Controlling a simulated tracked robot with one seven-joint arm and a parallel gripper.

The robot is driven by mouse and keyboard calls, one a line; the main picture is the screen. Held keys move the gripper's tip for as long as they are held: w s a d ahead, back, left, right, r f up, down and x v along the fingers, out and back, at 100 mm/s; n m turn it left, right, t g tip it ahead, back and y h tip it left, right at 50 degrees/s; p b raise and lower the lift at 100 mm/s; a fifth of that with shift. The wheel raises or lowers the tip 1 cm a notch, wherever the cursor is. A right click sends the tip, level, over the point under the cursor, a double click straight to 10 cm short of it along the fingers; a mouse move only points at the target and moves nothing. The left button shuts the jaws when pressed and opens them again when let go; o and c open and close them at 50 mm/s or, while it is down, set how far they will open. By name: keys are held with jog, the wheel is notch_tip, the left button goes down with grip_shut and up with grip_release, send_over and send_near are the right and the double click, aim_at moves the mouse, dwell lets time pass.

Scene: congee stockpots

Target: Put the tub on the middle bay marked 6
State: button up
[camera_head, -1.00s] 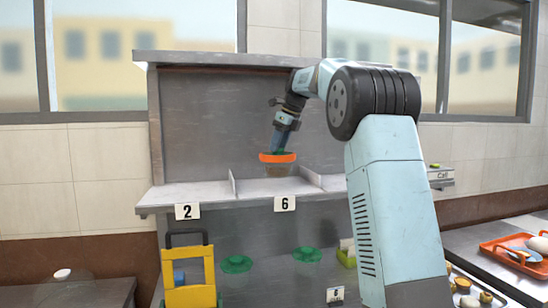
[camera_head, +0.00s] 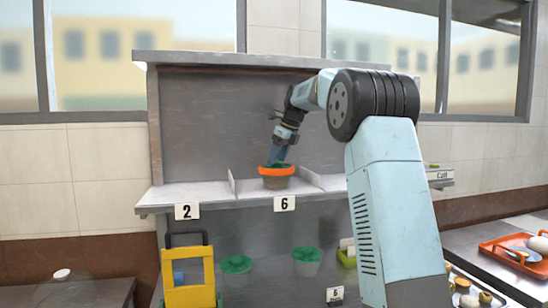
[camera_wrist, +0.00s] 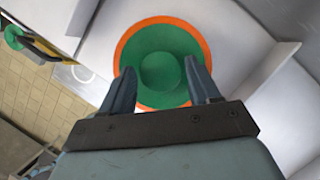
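The tub (camera_head: 277,182) has a brownish body, an orange rim and a green lid with a round knob. It is upright in the middle bay (camera_head: 252,191), above the white label reading 6 (camera_head: 284,204). Its base looks to be at the shelf surface; I cannot tell for sure whether it touches. My gripper (camera_head: 278,160) points down onto the lid from above. The lid and orange rim (camera_wrist: 128,45) fill the space beyond the fingers.
Low dividers (camera_head: 233,184) bound the middle bay on both sides. The bay marked 2 (camera_head: 187,211) at left is empty. Below the shelf stand two green-lidded tubs (camera_head: 236,265) and a yellow frame (camera_head: 188,277). An orange tray (camera_head: 500,247) lies on the right counter.

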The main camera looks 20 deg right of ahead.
jog(key=shift+o, duration=0.9)
jog(key=v, duration=1.2)
jog(key=s+a+f+n+t+h, duration=0.1)
jog(key=s+a+f+n, duration=0.1)
jog(key=s+n, duration=0.7)
jog(key=s+a+f+n+h, duration=0.1)
jog(key=s+a+f+n, duration=0.2)
jog(key=s, duration=1)
jog(key=s+f+n+t+h, duration=0.1)
jog(key=s+f+n, duration=1.4)
jog(key=s, duration=0.7)
notch_tip(320, 180, down, 4)
jog(key=shift+s+a+r, duration=0.15)
jog(key=shift+s+a, duration=0.05)
jog(key=shift+s, duration=0.15)
